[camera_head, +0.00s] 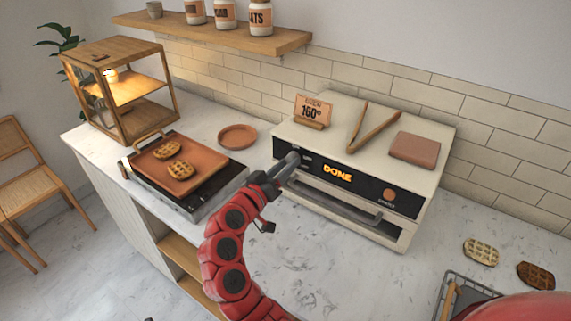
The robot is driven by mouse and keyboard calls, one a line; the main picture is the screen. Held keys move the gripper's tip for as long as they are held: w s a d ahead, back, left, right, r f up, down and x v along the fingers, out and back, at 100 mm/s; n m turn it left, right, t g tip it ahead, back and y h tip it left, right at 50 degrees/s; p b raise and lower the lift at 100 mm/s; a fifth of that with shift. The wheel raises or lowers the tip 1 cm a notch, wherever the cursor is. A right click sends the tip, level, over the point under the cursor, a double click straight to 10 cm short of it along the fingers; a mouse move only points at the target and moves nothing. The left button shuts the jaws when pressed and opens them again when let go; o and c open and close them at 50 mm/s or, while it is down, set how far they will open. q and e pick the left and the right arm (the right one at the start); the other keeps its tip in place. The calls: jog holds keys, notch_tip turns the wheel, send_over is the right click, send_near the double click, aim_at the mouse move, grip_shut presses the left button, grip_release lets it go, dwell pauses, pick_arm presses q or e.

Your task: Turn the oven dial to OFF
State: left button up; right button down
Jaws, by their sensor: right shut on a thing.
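The cream oven (352,177) stands on the counter, its black front panel showing a lit orange "DONE" (337,174). My right gripper (289,163) is at the left end of that panel, with its fingers shut at the panel face. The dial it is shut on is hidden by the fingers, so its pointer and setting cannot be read. A copper-coloured knob (389,194) with small lettering below it sits at the panel's right end, apart from the gripper. My left gripper is not in view.
A handle bar (338,203) runs below the panel. On the oven top are a "160°" sign (313,111), wooden tongs (368,130) and a brown block (414,149). A tray with waffles (193,164) is left; loose waffles (481,252) lie right. The front counter is mostly clear.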

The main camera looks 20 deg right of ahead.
jog(key=n+p, duration=0.2)
jog(key=n, duration=0.2)
jog(key=shift+r+n, duration=0.15)
jog(key=shift+n, duration=0.15)
jog(key=n+p, duration=0.4)
jog(key=n, duration=0.1)
jog(key=shift+r+g, duration=0.15)
jog(key=shift+g, duration=0.15)
jog(key=n+p, duration=0.5)
jog(key=n, duration=0.1)
jog(key=shift+n+h+p, duration=0.3)
jog(key=shift+n+p, duration=1)
jog(key=shift+n, duration=0.4)
jog(key=shift+f, duration=0.2)
jog(key=c, duration=0.5)
grip_release()
